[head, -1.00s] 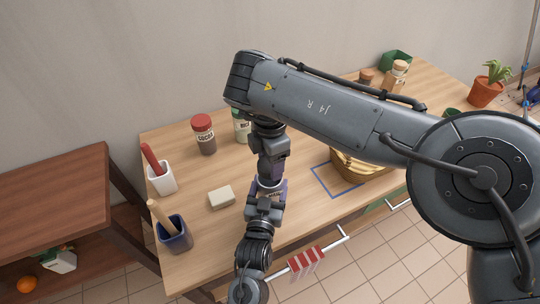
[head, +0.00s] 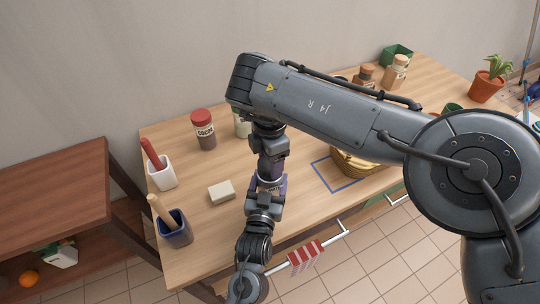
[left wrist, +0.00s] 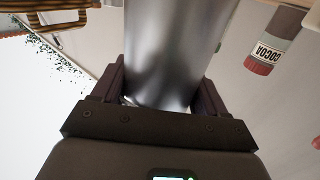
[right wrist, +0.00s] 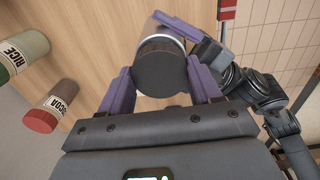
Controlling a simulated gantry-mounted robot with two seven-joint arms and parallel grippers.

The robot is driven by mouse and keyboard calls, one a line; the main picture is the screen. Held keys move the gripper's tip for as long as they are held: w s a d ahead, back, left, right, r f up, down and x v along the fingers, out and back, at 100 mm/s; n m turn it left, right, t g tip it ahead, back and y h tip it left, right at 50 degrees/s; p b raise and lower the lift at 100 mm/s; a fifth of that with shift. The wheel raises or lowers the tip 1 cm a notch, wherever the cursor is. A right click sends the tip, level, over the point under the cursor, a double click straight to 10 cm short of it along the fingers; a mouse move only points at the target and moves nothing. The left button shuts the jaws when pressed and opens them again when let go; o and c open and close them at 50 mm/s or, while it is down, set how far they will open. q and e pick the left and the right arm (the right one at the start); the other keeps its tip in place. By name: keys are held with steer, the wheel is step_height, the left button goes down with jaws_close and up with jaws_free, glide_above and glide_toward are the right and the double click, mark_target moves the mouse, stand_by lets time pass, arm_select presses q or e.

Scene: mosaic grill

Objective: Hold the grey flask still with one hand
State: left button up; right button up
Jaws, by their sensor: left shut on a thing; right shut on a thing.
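The grey flask is a shiny metal cylinder (left wrist: 172,45) between the fingers of my left gripper (left wrist: 162,78). In the right wrist view its dark round end (right wrist: 161,66) faces the camera, between the purple fingers of my right gripper (right wrist: 160,78). Both grippers are shut on the flask. A finger and wrist of my left arm show just beyond it in that view. In the head view my right gripper (head: 269,162) comes down from above and my left gripper (head: 268,188) reaches up from below. They meet over the table's front part and mostly hide the flask.
On the table (head: 290,225) stand a cocoa jar (head: 204,132), a white holder (head: 162,175), a blue holder (head: 177,230) and a pale block (head: 221,191). A red-striped cloth (head: 306,253) hangs on the front rail.

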steer(key=shift+f, duration=0.55)
stand_by(0.6)
arm_select(q)
jaws_close()
arm_select(e)
steer(key=m, duration=0.5)
steer(key=shift+f, duration=0.1)
steer(key=m, duration=1.3)
steer(key=shift+m, duration=0.4)
steer(key=m, duration=0.8)
steer(key=shift+m, duration=0.3)
steer(key=o, duration=1)
